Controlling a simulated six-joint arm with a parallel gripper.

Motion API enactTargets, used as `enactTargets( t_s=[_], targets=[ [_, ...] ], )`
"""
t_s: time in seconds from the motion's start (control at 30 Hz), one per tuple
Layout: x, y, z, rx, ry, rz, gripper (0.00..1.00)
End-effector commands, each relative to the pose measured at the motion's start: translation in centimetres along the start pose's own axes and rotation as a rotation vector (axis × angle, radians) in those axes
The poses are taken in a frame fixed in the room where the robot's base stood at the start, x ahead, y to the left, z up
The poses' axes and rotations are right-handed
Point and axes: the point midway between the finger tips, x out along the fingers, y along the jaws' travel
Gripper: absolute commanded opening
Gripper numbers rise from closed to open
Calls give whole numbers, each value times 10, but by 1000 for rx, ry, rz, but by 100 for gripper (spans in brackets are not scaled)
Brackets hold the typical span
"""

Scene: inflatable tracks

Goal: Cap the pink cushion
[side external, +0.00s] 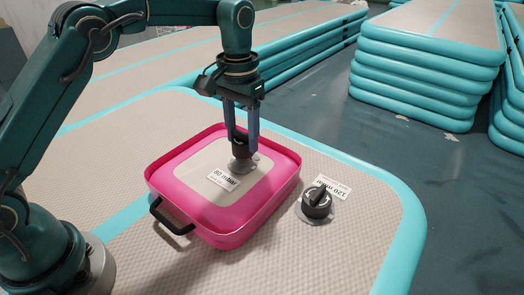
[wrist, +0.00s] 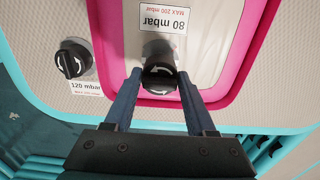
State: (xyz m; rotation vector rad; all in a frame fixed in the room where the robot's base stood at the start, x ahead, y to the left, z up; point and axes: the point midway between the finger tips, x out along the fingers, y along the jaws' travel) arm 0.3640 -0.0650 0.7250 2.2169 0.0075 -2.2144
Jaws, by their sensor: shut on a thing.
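The pink cushion (side external: 222,222) lies on the beige and teal track, with a beige top, a black handle at its near left side and a label (side external: 223,178) reading 80 mbar. My gripper (side external: 240,150) points down over that valve. Its two fingers are shut on a dark round cap (wrist: 158,80) with pale arrows, seen between the fingertips in the wrist view. The cap is at the grey valve base (side external: 243,163); I cannot tell whether it is seated or turned tight.
A second black valve cap (side external: 317,202) on a grey base stands on the track right of the cushion, beside a 120 mbar label (side external: 332,187). The track (side external: 385,215) has a teal edge. Stacked tracks (side external: 425,70) stand behind on the dark floor.

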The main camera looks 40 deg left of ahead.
Motion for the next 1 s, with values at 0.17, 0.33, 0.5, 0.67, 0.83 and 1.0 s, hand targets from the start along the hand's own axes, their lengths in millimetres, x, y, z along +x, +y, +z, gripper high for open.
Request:
enactTargets(
  t_s=[0.17,0.33,0.5,0.67,0.83,1.0],
  targets=[
    [4,0,0,0,-2,0,0],
    [8,0,0,0,-1,0,0],
    [13,0,0,0,-1,0,0],
    [16,0,0,0,-1,0,0],
    [20,0,0,0,-1,0,0],
    [25,0,0,0,-2,0,0]
  ],
)
